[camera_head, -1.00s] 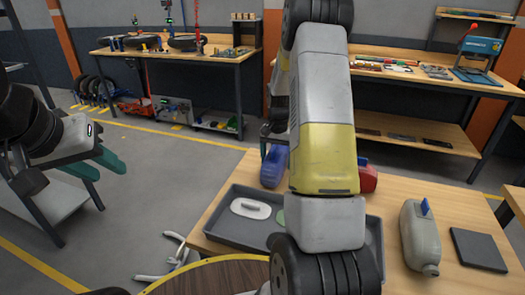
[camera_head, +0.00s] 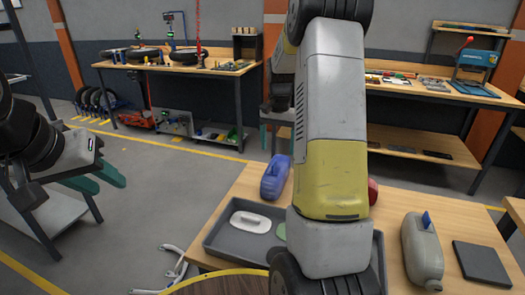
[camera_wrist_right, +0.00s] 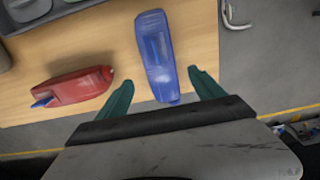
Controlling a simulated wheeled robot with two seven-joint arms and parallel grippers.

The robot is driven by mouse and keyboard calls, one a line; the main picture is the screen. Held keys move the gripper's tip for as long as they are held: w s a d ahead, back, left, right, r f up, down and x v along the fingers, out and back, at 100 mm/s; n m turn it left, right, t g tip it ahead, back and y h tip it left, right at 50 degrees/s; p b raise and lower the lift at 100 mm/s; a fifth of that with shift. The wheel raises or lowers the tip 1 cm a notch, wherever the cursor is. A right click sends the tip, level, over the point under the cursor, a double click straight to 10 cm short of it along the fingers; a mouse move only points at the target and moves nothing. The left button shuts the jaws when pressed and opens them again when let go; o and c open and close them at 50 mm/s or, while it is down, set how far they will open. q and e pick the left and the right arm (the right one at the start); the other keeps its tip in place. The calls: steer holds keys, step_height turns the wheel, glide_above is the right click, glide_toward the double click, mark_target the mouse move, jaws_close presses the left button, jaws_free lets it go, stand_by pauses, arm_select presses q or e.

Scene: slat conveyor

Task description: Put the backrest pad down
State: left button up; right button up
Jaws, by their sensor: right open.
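I cannot pick out a backrest pad for certain; a flat dark grey square (camera_head: 481,264) lies on the wooden table's right side. My right gripper (camera_wrist_right: 160,76) is open and empty, with teal fingers spread. In the right wrist view the blue bottle (camera_wrist_right: 157,50) lies below and between the fingers, apart from them. In the head view the right gripper (camera_head: 276,130) is beyond and above the blue bottle (camera_head: 275,177), partly hidden by my arm. My left gripper (camera_head: 98,179) hangs at the left, its teal fingers apart with nothing between them.
A grey tray (camera_head: 222,240) holds a white oval piece (camera_head: 250,222) and a green piece (camera_head: 280,231); my arm hides part of it. A red bottle (camera_wrist_right: 75,88) and a grey-beige bottle (camera_head: 421,252) are on the table. Workbenches stand behind.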

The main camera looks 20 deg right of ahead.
steer(key=shift+a+r, duration=0.1)
steer(key=shift+r, duration=0.35)
steer(key=s+a+r+n+t+y, duration=0.1)
steer(key=s+a+r+n+t, duration=0.25)
steer(key=s+a+r, duration=0.65)
steer(key=s+a+r+n+t, duration=0.1)
steer(key=s+a+r+n, duration=0.1)
steer(key=s, duration=0.6)
steer(key=s+a+r+n+t+y, duration=0.1)
steer(key=s+a+n, duration=0.1)
steer(key=s, duration=0.6)
steer(key=shift+s+a+r+t, duration=0.15)
steer(key=shift+a+r+t, duration=0.2)
steer(key=shift+a, duration=0.1)
steer(key=shift+n, duration=0.25)
